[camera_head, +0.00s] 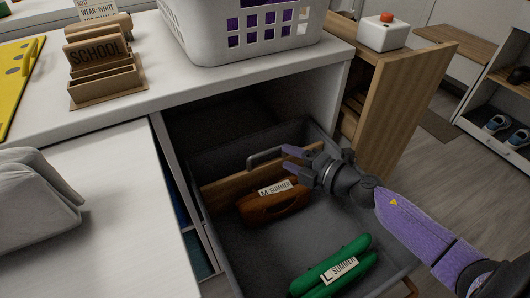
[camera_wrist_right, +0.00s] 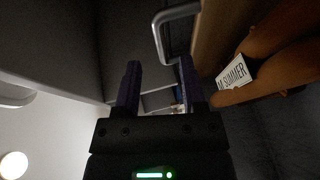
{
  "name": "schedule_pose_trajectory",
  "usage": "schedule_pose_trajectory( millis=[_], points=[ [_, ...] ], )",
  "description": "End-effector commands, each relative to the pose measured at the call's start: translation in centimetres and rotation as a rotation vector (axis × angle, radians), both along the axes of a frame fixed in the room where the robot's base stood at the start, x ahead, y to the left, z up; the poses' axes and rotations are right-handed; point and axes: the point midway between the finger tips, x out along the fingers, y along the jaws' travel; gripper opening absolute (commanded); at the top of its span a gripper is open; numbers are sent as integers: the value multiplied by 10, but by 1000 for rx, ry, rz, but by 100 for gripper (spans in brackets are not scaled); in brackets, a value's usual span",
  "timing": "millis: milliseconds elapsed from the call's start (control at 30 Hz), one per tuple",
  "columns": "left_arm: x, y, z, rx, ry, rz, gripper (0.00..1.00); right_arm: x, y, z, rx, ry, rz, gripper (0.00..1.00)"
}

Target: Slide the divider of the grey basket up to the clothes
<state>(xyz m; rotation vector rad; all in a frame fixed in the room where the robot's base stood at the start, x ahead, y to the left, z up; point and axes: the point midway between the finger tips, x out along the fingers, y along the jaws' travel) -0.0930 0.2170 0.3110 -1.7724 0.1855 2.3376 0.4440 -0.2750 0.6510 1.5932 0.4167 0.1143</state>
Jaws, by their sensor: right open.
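The grey basket (camera_head: 355,215) is a pulled-out dark grey drawer. Its wooden divider (camera_head: 228,190) stands upright across the back part, with a grey U-shaped handle (camera_head: 262,158) near its top. The handle also shows in the right wrist view (camera_wrist_right: 160,38). Brown folded clothes (camera_head: 262,210) labelled M SUMMER lie close in front of the divider. Green clothes (camera_head: 328,282) labelled L SUMMER lie nearer the front. My right gripper (camera_head: 290,160) is open and empty, its purple fingers just right of the handle. In the wrist view (camera_wrist_right: 160,80) the handle lies beyond the fingertips. My left gripper is out of view.
A white counter (camera_head: 130,105) above the drawer holds a white laundry basket (camera_head: 250,45) and a SCHOOL-labelled wooden organiser (camera_head: 103,85). A wooden side panel (camera_head: 405,95) stands to the right. A white worktop (camera_head: 105,220) borders the left. Room behind the divider looks empty.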

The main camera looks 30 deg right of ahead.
Motion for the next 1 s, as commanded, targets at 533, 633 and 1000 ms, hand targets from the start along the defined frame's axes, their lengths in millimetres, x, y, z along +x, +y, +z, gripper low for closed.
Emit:
schedule_pose_trajectory(
  millis=[533,633,1000],
  points=[
    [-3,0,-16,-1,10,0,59,56,19,-11,0,0,-2,53],
    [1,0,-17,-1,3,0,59,55,19,-11,0,0,-2,53],
    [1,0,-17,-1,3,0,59,55,19,-11,0,0,-2,0]
  ],
)
